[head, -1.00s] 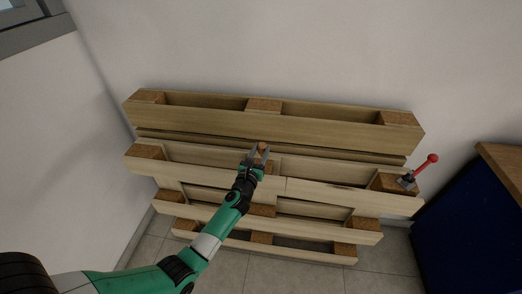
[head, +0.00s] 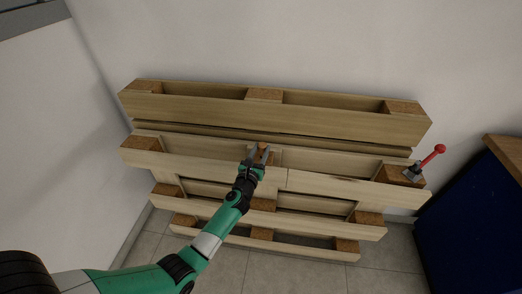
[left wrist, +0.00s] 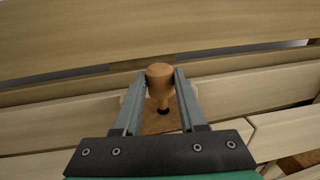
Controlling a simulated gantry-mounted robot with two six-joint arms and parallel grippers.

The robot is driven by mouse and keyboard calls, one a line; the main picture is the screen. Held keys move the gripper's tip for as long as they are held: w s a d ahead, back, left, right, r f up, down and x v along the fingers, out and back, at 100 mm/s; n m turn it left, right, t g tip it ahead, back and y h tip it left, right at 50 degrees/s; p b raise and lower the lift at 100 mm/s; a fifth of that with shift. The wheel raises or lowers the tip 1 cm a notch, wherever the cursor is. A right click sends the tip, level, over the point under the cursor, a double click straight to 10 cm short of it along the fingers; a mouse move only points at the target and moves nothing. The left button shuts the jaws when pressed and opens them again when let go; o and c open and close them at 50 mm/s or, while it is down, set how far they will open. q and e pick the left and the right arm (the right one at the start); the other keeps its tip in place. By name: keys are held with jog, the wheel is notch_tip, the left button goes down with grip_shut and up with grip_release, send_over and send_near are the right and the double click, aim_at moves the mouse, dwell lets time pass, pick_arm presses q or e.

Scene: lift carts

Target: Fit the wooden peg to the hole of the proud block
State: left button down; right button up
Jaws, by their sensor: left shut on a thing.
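The wooden peg (left wrist: 160,76) is orange-brown with a rounded head and a narrower lower part. It sits between the fingers of my left gripper (left wrist: 153,82), which is shut on it. In the head view the peg (head: 262,147) shows at the tips of my left gripper (head: 257,154), over the middle of the stacked pallets. Below the peg in the left wrist view is a brown block (left wrist: 160,124) with a dark round hole (left wrist: 163,110). The peg's lower end lies close to the hole; I cannot tell whether it is inside. My right gripper is not in view.
Several pale wooden pallets (head: 270,131) are stacked against the wall. A dark blue cabinet (head: 470,222) with a wooden top stands at the right. Tiled floor (head: 300,276) lies in front.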

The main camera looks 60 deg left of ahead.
aim_at(262, 154)
pick_arm(q)
jog(key=shift+f+b, duration=1.5)
jog(key=shift+f, duration=0.25)
jog(key=shift+c, duration=2)
grip_release()
jog(key=p+v, duration=0.3)
jog(key=v, duration=0.8)
jog(key=shift+s+d, duration=0.15)
jog(key=shift+d, duration=0.05)
jog(key=shift+r, duration=0.1)
